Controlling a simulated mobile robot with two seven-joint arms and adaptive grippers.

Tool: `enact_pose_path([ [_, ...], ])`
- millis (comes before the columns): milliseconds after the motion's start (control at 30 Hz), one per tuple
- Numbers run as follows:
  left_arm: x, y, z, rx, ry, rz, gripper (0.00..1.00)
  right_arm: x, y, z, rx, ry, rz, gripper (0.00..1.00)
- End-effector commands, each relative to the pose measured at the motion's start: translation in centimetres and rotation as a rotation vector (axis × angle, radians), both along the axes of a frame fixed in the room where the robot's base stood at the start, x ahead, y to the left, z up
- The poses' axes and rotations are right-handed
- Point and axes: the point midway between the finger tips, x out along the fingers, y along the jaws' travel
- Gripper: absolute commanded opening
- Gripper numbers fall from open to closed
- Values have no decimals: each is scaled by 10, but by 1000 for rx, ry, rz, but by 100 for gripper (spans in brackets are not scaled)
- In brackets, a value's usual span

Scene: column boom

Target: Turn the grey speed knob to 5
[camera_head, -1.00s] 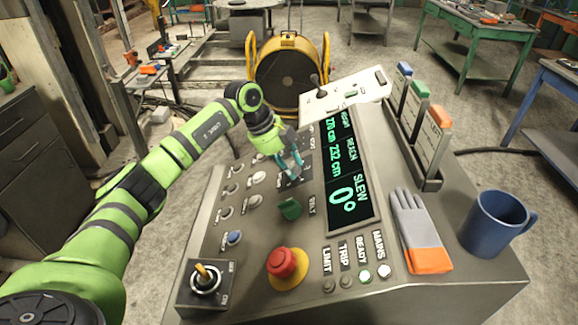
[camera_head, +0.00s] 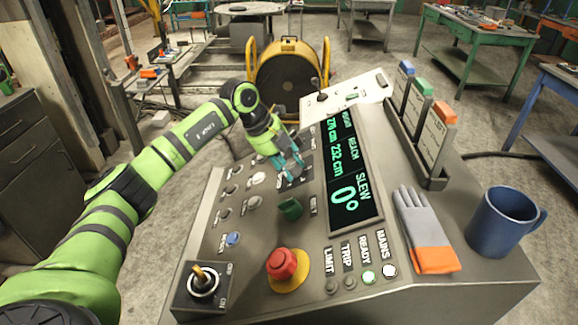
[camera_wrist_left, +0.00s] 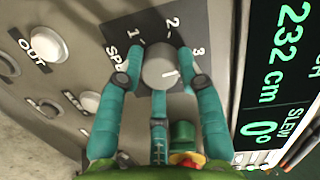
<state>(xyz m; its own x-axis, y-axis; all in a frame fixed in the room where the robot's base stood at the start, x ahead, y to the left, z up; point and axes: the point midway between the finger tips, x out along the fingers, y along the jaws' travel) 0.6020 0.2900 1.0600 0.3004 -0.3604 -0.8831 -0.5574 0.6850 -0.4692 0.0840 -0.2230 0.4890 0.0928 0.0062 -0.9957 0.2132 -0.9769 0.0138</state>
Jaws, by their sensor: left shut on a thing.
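The grey speed knob (camera_wrist_left: 160,68) sits between the teal fingers of my left gripper (camera_wrist_left: 160,85) in the left wrist view. The fingers are closed on its sides. Its white pointer line points right, just below the printed 3; the marks 1, 2 and 3 show around it, and higher numbers are hidden by the fingers. In the head view my left gripper (camera_head: 289,165) is down at the panel above the green knob, covering most of the grey knob. My right gripper is not in view.
A green knob (camera_head: 290,208) stands close below the gripper. The display (camera_head: 345,170) lies right of the gripper. Gloves (camera_head: 420,230) and a blue mug (camera_head: 497,222) are farther right.

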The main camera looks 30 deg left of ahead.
Motion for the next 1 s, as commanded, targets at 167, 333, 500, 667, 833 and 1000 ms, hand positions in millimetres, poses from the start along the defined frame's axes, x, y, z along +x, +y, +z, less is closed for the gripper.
enact_pose_path([
  [167,4,4,5,12,-41,-31,4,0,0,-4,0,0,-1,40],
  [333,4,4,5,23,-62,-68,4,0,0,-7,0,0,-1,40],
  [500,4,3,6,30,-81,-101,4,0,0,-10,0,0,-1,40],
  [667,4,3,6,37,-96,-129,4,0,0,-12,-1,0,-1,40],
  [833,4,3,7,44,-112,-156,4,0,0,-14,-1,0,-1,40],
  [1000,4,3,7,51,-125,-180,4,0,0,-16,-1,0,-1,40],
])
